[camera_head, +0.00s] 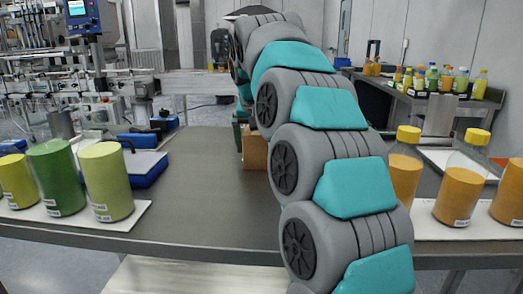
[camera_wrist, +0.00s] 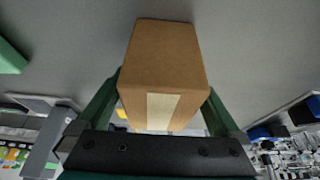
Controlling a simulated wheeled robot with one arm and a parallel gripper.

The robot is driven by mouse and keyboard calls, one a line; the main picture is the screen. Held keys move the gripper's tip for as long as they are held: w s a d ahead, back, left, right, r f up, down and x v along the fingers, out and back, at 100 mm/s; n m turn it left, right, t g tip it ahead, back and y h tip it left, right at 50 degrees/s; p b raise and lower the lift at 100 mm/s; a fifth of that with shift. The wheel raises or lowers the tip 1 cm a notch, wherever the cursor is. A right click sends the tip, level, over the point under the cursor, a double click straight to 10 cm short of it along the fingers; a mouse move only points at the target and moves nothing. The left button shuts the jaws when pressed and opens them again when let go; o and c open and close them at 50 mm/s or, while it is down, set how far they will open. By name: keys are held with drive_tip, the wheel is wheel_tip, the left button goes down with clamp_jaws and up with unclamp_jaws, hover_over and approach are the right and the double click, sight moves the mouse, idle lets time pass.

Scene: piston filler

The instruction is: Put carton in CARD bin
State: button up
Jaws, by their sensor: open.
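The carton (camera_wrist: 163,60) is a brown cardboard box with a pale tape strip. In the wrist view it stands between the two green fingers of my gripper (camera_wrist: 163,105), which are open on either side of it. I cannot tell whether the fingers touch its sides. In the head view the carton (camera_head: 255,150) shows on the grey table behind my arm, partly hidden by it. My gripper is mostly hidden there. I cannot make out a bin marked CARD in either view.
The grey table (camera_head: 200,190) has clear room left of my arm. Green and yellow containers stand on a white mat (camera_head: 125,222) at left, with a blue case (camera_head: 146,165) behind. Orange-filled bottles (camera_head: 462,190) stand at right. A side table (camera_head: 430,100) holds several bottles.

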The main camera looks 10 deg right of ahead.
drive_tip(key=shift+w+d+f, duration=0.1)
drive_tip(key=shift+w+f, duration=0.1)
drive_tip(key=shift+f, duration=0.35)
drive_tip(key=shift+c, duration=0.2)
drive_tip(key=c, duration=1.3)
drive_tip(key=shift+r, duration=0.15)
drive_tip(key=shift+r, duration=1.55)
drive_tip(key=s+d+b, duration=0.1)
drive_tip(key=s, duration=0.4)
drive_tip(key=s+d+r+b, duration=0.1)
drive_tip(key=s+d, duration=0.1)
drive_tip(key=s, duration=0.3)
drive_tip(key=s+d, duration=0.1)
drive_tip(key=s, duration=0.4)
drive_tip(key=shift+s+d+r+b, duration=0.15)
drive_tip(key=shift+d+r+b, duration=0.15)
drive_tip(key=shift+b, duration=0.1)
